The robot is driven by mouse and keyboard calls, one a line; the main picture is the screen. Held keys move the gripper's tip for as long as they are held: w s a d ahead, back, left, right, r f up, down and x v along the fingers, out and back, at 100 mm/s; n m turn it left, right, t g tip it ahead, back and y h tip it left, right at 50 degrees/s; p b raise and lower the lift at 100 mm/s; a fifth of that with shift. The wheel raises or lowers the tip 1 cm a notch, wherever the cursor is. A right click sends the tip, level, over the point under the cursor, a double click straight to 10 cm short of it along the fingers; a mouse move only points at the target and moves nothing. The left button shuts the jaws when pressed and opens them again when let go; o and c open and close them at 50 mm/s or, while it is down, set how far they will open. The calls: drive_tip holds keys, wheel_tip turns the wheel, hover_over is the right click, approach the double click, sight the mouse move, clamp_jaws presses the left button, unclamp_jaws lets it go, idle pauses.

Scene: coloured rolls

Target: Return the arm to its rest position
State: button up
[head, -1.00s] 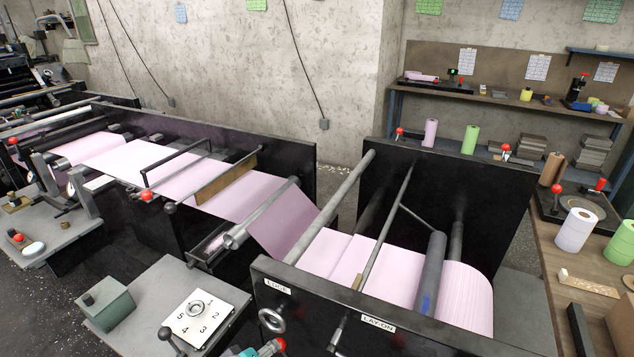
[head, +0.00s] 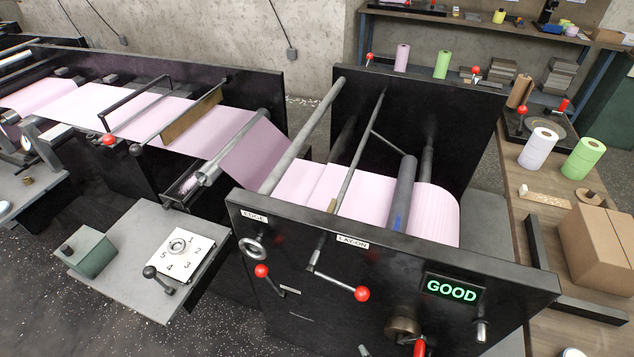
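My gripper is not clearly in view in the head view. A small grey-green tip (head: 364,350) shows at the bottom edge, and I cannot tell whether it is part of my arm. The black machine panel (head: 480,268) stands in front of me, with levers ending in red balls. One red ball (head: 262,271) is below the EDGE label and another (head: 362,293) is below the LAY-ON label. A lit green GOOD sign (head: 451,289) is on the panel. Pink web (head: 310,183) runs over the rollers to a pink roll (head: 436,212).
A grey side table (head: 135,290) with a numbered dial plate (head: 196,254) stands at left. A wooden bench (head: 535,195) at right holds a white roll (head: 538,150), a green roll (head: 583,158) and a cardboard box (head: 600,245). Speckled floor (head: 60,320) is open at lower left.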

drive_tip(key=s+d+r+m+t, duration=0.2)
drive_tip(key=s+d+r, duration=0.3)
drive_tip(key=s+r, duration=0.3)
drive_tip(key=s+d+r+m+t+h, duration=0.1)
drive_tip(key=s+d+r+m, duration=0.4)
drive_tip(key=s, duration=0.9)
wheel_tip(320, 180, up, 4)
drive_tip(key=shift+d+f+t+h, duration=0.2)
drive_tip(key=shift+f+t+h, duration=0.1)
drive_tip(key=shift+t, duration=0.4)
